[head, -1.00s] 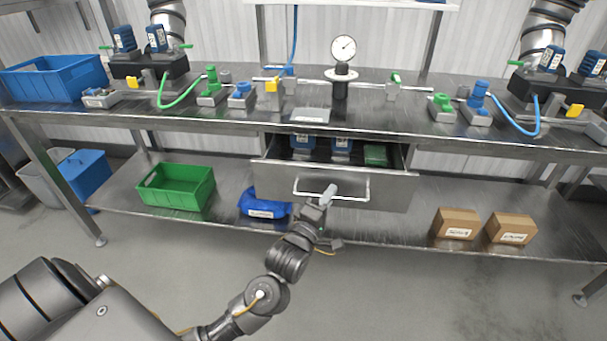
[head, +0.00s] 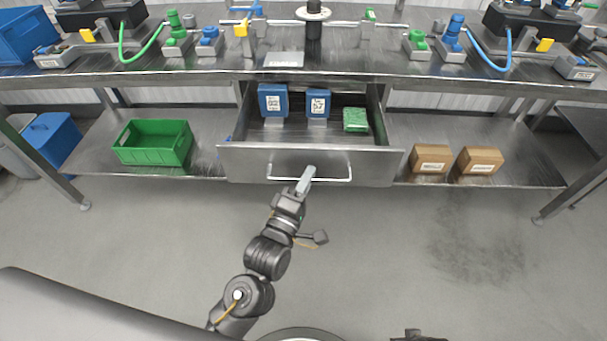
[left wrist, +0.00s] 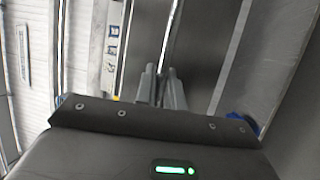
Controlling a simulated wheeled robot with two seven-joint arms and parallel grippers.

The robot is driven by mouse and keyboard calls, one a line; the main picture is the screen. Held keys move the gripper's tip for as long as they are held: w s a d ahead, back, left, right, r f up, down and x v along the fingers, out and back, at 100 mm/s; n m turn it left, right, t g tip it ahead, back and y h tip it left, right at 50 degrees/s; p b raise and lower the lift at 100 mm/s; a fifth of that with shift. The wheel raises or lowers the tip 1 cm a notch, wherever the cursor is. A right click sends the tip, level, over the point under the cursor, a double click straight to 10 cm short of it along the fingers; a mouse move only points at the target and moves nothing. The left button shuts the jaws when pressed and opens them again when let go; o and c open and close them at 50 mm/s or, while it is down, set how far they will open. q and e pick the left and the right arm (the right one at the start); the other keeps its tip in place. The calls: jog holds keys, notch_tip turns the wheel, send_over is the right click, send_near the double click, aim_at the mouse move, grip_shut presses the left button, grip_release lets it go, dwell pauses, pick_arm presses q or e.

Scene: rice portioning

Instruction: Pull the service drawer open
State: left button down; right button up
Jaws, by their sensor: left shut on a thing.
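The service drawer (head: 235,166) hangs under the workbench and stands well open in the head view. Its bar handle (head: 335,180) runs across the metal front. In the left wrist view the fingers (left wrist: 160,88) close around the thin handle bar (left wrist: 173,42). Inside the drawer are two blue labelled boxes (head: 273,100) (head: 317,103) and a green item (head: 355,119).
The bench top (head: 190,66) above holds fixtures and hoses. On the lower shelf (head: 105,165) stand a green crate (head: 153,150) at left and two cardboard boxes (head: 430,160) (head: 479,161) at right. The floor (head: 430,230) in front is clear.

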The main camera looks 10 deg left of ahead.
pick_arm(q)
jog(key=c, duration=1.5)
grip_release()
jog(key=v, duration=1)
jog(key=shift+s+b, duration=0.3)
jog(key=shift+s, duration=0.1)
pick_arm(e)
jog(key=shift+w+r, duration=0.2)
jog(key=shift+r, duration=0.45)
pick_arm(q)
jog(key=shift+a+f, duration=0.1)
jog(key=shift+f, duration=0.1)
pick_arm(e)
jog(key=shift+d, duration=0.15)
